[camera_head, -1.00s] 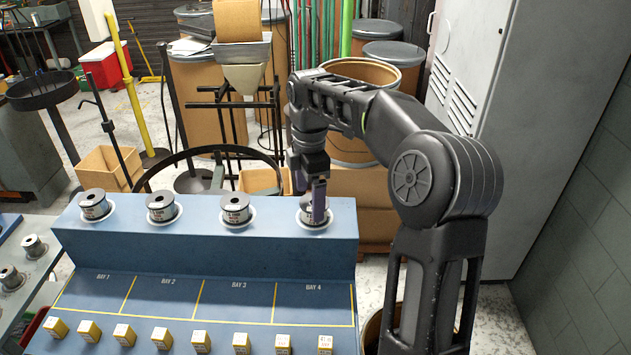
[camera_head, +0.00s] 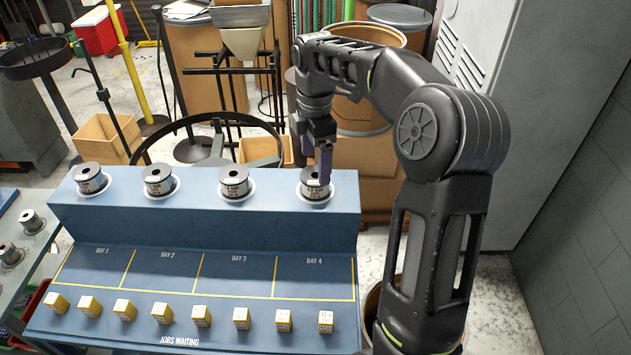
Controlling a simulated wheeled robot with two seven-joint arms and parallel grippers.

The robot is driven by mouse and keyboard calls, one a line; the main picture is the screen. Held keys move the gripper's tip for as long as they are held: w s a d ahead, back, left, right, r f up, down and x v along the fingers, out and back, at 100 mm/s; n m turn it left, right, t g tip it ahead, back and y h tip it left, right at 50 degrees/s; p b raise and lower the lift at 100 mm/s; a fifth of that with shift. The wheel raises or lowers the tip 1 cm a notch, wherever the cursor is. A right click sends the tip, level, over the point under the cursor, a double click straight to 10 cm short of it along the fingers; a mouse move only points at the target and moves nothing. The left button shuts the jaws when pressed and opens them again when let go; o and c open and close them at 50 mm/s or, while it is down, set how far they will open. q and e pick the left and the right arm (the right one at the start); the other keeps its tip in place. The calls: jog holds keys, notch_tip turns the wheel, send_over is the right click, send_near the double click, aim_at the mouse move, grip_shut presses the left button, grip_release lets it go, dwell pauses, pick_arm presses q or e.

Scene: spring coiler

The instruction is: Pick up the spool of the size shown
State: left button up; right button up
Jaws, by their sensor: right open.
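Several wire spools stand in a row on the raised blue shelf (camera_head: 200,222). They are the far-left spool (camera_head: 90,179), the second spool (camera_head: 158,180), the third spool (camera_head: 234,182) and the right-end spool (camera_head: 307,184) above bay 4. Each sits upright on a pale round seat. My right gripper (camera_head: 322,172) is open, pointing down at the right-end spool, with a finger in front of its right side. Whether it touches the spool I cannot tell. The labels are too small to read. My left gripper is not in view.
Several yellow job blocks (camera_head: 201,316) line the front edge by the words "JOBS WAITING". The marked bays (camera_head: 230,272) are empty. More spools (camera_head: 32,221) stand on a grey bench at left. A grey cabinet (camera_head: 500,120) stands at right; drums and a black ring stand are behind.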

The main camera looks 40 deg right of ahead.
aim_at(315, 175)
jog(key=shift+f+p, duration=0.8)
jog(key=shift+f, duration=1.85)
jog(key=shift+c, duration=0.3)
grip_shut()
jog(key=shift+r, duration=0.15)
notch_tip(315, 175, up, 10)
